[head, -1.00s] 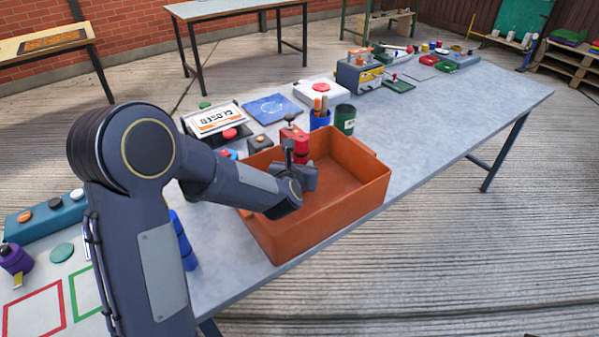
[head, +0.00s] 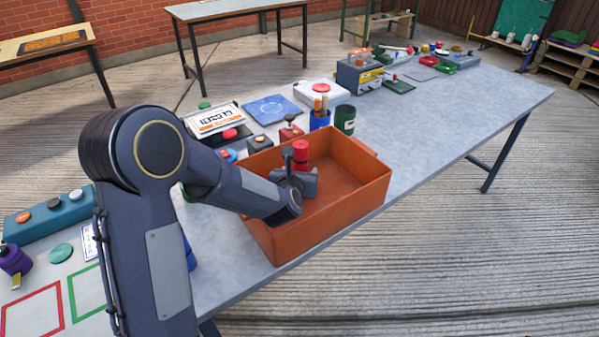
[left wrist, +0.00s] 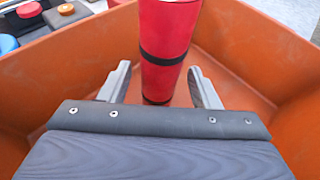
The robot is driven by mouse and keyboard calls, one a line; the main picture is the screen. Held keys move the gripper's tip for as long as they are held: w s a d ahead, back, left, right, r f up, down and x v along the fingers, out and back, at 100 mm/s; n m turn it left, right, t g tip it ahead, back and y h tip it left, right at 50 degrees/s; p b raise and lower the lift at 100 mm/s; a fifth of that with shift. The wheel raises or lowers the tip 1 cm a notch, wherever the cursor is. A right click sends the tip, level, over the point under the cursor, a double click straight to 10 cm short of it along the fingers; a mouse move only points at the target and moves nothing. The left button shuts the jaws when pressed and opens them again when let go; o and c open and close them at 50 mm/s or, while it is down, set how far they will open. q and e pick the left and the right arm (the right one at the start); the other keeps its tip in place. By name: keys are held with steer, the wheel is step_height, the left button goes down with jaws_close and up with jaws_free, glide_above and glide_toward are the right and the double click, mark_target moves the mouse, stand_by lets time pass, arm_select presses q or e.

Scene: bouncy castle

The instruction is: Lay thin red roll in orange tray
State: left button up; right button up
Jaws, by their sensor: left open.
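The thin red roll (head: 301,150) with black bands is inside the orange tray (head: 345,222), near its back left wall, and looks about upright. In the left wrist view the roll (left wrist: 166,30) runs down between the finger tips, and the tray walls (left wrist: 240,40) surround it. My left gripper (head: 298,176) is open and low inside the tray. In the left wrist view its fingers (left wrist: 160,75) stand apart on both sides of the roll, with gaps visible. I cannot tell whether the roll's lower end touches the tray floor. My right gripper is not in view.
Behind the tray stand a blue pen cup (head: 320,119), a dark green can (head: 345,119) and a small red button box (head: 290,131). A sign (head: 216,120) and a blue panel (head: 272,108) lie farther back. The table (head: 440,120) right of the tray is clear.

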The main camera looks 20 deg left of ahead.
arm_select(q)
steer(key=s+d+r+m+g+h, duration=0.1)
steer(key=s+r+m+h, duration=0.1)
steer(key=s+r+m, duration=0.45)
steer(key=s+d+r+m+h, duration=0.15)
steer(key=s+m, duration=0.25)
steer(key=s, duration=0.5)
steer(key=s+a+f+m+g+h, duration=0.1)
steer(key=s+a+m+g, duration=0.1)
steer(key=s+m, duration=0.8)
steer(key=s+a+f+m+g, duration=0.2)
steer(key=s+m+g, duration=0.3)
steer(key=s+m, duration=0.5)
steer(key=m, duration=0.5)
steer(key=shift+s+h, duration=0.3)
steer(key=shift+h, duration=0.05)
